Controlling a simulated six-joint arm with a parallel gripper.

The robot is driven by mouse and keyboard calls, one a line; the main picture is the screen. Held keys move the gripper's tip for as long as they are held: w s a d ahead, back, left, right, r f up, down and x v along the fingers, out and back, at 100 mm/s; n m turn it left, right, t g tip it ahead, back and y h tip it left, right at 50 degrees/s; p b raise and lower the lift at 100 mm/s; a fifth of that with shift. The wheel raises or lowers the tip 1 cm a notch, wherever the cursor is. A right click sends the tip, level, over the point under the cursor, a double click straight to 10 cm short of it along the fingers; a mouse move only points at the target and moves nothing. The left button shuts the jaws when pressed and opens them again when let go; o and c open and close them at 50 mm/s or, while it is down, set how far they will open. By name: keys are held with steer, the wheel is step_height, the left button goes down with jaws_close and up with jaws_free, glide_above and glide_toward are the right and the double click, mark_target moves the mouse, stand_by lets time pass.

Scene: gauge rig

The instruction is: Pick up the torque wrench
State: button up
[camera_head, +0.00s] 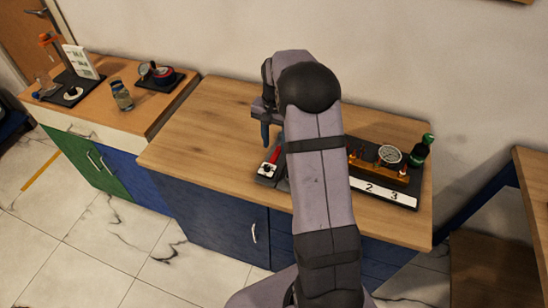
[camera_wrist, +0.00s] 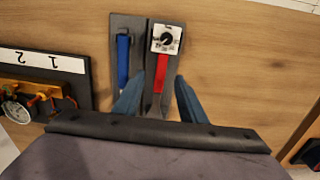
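The likely torque wrench (camera_wrist: 161,72) has a red handle and a white square head with a black dial. It lies on a dark grey holder beside a blue-handled tool (camera_wrist: 123,60). In the head view, the red-handled tool (camera_head: 273,156) shows left of my arm, which hides the blue one. My gripper (camera_wrist: 159,82) is open and empty. In the wrist view its blue fingers appear on either side of the red handle, the left one between the two handles. I cannot tell how far above the handle they are. In the head view one finger (camera_head: 265,133) shows.
A gauge rig on a dark numbered base (camera_head: 404,200), with a brass manifold (camera_head: 378,168), dial gauge (camera_head: 389,154) and green bottle (camera_head: 420,150), stands to the right. The wooden worktop is clear at left (camera_head: 200,130). A side counter (camera_head: 118,70) holds a glass and instruments.

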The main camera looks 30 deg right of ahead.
mark_target(274, 157)
steer(key=shift+s+a+f+p, duration=0.15)
steer(key=shift+f+p, duration=0.45)
steer(key=shift+f, duration=0.05)
steer(key=shift+f+p, duration=0.75)
steer(key=shift+f, duration=1.2)
jaws_close()
